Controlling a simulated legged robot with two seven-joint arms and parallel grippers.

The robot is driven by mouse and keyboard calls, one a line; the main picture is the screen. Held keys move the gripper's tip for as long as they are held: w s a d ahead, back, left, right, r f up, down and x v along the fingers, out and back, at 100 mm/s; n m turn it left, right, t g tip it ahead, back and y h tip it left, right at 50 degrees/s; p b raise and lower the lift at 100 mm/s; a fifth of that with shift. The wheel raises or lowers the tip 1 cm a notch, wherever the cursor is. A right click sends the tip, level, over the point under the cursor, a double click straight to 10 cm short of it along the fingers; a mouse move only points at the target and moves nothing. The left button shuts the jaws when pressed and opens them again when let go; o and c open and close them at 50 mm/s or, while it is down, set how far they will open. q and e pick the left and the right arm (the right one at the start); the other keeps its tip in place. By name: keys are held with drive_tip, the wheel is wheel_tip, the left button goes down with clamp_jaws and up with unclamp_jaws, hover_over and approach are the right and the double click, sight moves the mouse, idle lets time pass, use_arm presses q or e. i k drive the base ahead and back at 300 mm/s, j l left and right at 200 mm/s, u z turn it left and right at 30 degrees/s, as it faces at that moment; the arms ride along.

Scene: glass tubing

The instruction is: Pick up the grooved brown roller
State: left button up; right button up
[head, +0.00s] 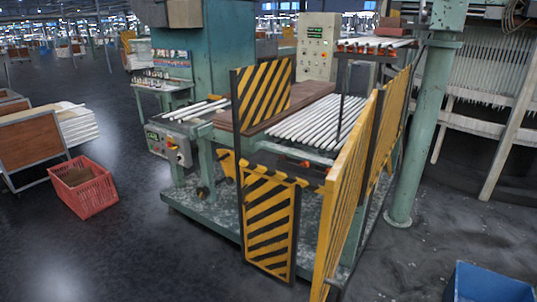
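A long brown piece (305,95) lies across the top of the green machine (222,55), along the left side of a row of white tubes (318,120). It looks like the brown roller, but its grooves are too small to make out. A black-and-yellow striped panel (263,92) stands in front of it and hides part of it. Neither of my grippers is in view.
Striped yellow guards (350,190) and a lower striped panel (270,225) close off the machine's near and right sides. A control box (168,147) is at its left. A red crate (83,188) and a blue bin (490,282) stand on the floor. The left floor is mostly open.

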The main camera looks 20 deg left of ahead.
sight(283, 157)
drive_tip(key=j+u, duration=0.1)
drive_tip(key=u, duration=0.75)
drive_tip(key=i+u, duration=0.1)
drive_tip(key=u, duration=0.35)
drive_tip(key=j+u, duration=0.1)
drive_tip(key=u, duration=0.3)
drive_tip(key=i+u, duration=0.1)
drive_tip(key=u, duration=0.35)
drive_tip(key=i+l+z, duration=0.15)
drive_tip(key=i+z, duration=0.7)
drive_tip(key=i+j+z, duration=0.15)
drive_tip(key=i+z, duration=0.3)
drive_tip(key=i+j+z, duration=0.3)
drive_tip(key=i+z, duration=0.15)
drive_tip(key=i+l, duration=0.2)
drive_tip(key=i, duration=0.2)
drive_tip(key=i+l+z, duration=0.15)
drive_tip(key=i, duration=0.25)
drive_tip(key=i+l, duration=0.2)
drive_tip(key=i, duration=0.25)
drive_tip(key=l+z, duration=0.05)
